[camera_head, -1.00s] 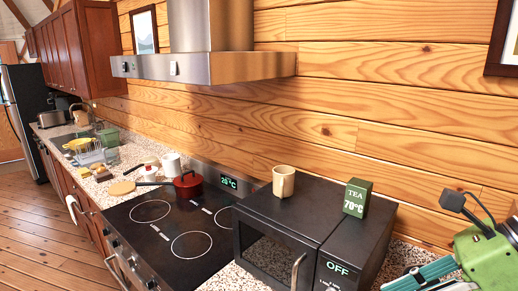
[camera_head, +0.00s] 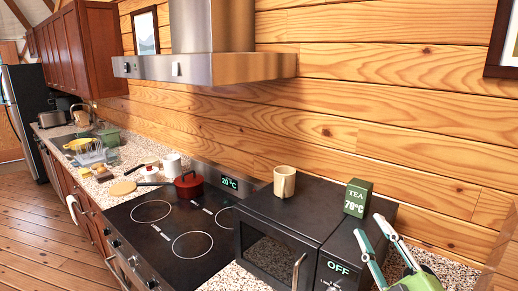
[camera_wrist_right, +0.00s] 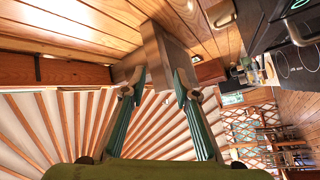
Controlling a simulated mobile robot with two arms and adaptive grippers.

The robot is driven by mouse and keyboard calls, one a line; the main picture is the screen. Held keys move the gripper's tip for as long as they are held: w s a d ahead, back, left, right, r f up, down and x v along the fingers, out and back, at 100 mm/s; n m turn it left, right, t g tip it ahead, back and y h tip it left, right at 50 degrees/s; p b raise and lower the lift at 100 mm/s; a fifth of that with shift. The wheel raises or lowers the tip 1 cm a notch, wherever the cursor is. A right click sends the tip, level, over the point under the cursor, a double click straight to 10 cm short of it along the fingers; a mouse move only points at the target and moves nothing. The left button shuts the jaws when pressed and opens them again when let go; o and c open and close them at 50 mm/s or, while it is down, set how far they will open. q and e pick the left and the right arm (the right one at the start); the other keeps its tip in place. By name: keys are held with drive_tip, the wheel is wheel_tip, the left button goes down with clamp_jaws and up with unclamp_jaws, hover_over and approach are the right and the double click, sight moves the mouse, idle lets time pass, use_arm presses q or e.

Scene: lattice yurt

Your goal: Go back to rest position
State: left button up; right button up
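My right gripper (camera_head: 369,227) is at the lower right of the head view, in front of the microwave's right side. Its two teal fingers point up, spread apart with nothing between them. In the right wrist view the gripper (camera_wrist_right: 160,77) is also open and empty, with the range hood (camera_wrist_right: 160,50) and ceiling beyond its fingertips. My left gripper is in neither view.
The black microwave (camera_head: 275,223) carries a beige cup (camera_head: 284,182) and a green tea box (camera_head: 357,198) near the right gripper. A red pot (camera_head: 188,185) stands on the stove (camera_head: 150,228). Wooden floor (camera_head: 35,225) is clear at the left.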

drive_tip(key=s+d+f+m+g+h, duration=0.1)
drive_tip(key=s+f+m+g+h, duration=0.15)
drive_tip(key=f, duration=0.55)
drive_tip(key=s+d+f+m+g+h, duration=0.1)
drive_tip(key=s+f+m+g, duration=0.25)
drive_tip(key=f, duration=0.45)
drive_tip(key=s+d+f+m+g+h, duration=0.1)
drive_tip(key=s+f+m+g, duration=0.15)
drive_tip(key=f, duration=0.55)
drive_tip(key=s+a+f+m+g+y, duration=0.1)
drive_tip(key=s+a+f+g, duration=0.25)
drive_tip(key=s+f, duration=0.4)
drive_tip(key=s+a+f+m+g+y, duration=0.15)
drive_tip(key=s+f+g, duration=0.35)
drive_tip(key=s, duration=0.5)
wheel_tip(320, 180, down, 35)
drive_tip(key=s+g+h+b, duration=0.1)
drive_tip(key=b, duration=1)
drive_tip(key=s+d+f+g+b, duration=0.1)
drive_tip(key=s+f+b, duration=0.4)
drive_tip(key=f, duration=0.9)
drive_tip(key=s+d+f+b, duration=0.1)
drive_tip(key=s+f+b, duration=0.5)
drive_tip(key=s+f, duration=0.6)
wheel_tip(320, 180, down, 3)
drive_tip(key=shift+s+d+f+n+g, duration=0.1)
drive_tip(key=shift+s+d+n+g, duration=0.05)
drive_tip(key=shift+n+g, duration=0.2)
